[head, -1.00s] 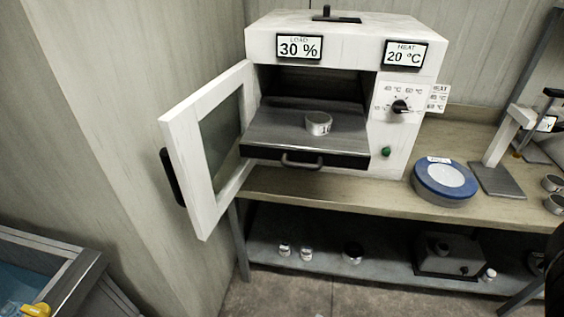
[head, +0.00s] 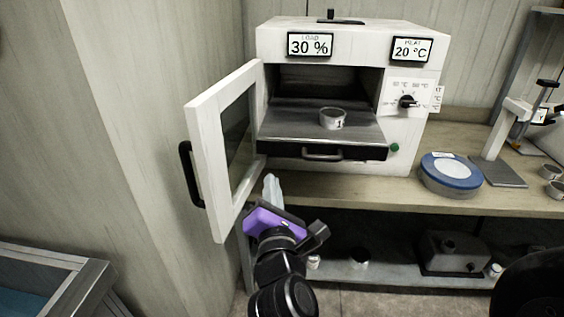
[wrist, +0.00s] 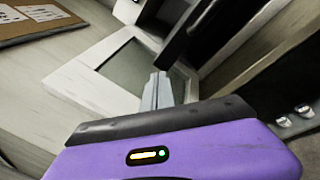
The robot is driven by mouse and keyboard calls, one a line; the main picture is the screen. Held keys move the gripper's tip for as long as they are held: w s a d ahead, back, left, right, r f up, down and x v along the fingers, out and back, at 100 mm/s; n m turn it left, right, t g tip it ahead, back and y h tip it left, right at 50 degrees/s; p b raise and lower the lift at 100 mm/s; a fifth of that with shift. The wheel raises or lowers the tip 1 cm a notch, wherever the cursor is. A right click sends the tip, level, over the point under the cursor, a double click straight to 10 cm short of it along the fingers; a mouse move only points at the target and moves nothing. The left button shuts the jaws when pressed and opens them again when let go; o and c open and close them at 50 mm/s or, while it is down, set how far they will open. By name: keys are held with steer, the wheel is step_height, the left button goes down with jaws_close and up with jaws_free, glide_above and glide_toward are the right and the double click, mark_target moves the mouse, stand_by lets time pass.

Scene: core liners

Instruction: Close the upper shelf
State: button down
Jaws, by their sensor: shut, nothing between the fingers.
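The white oven (head: 350,42) stands on the bench with its door (head: 207,135) swung open to the left. Its dark shelf (head: 295,118) is pulled out, with a handle (head: 323,154) on its front edge. A small metal ring marked 1 (head: 332,118) sits on the shelf. My gripper (head: 271,187) is shut and empty, below and left of the shelf, just right of the open door. In the wrist view my gripper (wrist: 156,88) points toward the open door (wrist: 120,62), and the dark shelf (wrist: 195,35) shows at upper right. I cannot tell whether it touches anything.
A blue round device (head: 450,172) and a stand (head: 497,165) are on the bench (head: 400,190) to the right. A lower rack (head: 395,268) holds a dark box (head: 453,252) and small cans. A blue-lined bin (head: 40,285) is at lower left.

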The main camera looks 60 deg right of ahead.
steer(key=n+g, duration=0.1)
steer(key=n, duration=0.1)
steer(key=n+g+h+p, duration=0.1)
steer(key=n+g+p, duration=0.1)
steer(key=n+g, duration=0.15)
glide_toward(293, 149)
steer(key=shift+t, duration=0.45)
steer(key=x, duration=0.5)
steer(key=shift+s+d+f, duration=0.15)
steer(key=shift+d+f, duration=0.05)
steer(key=shift+d, duration=0.15)
steer(key=shift+w+d+f, duration=0.1)
steer(key=shift+w+d, duration=0.2)
steer(key=shift+d, duration=0.3)
steer(key=shift+d, duration=0.1)
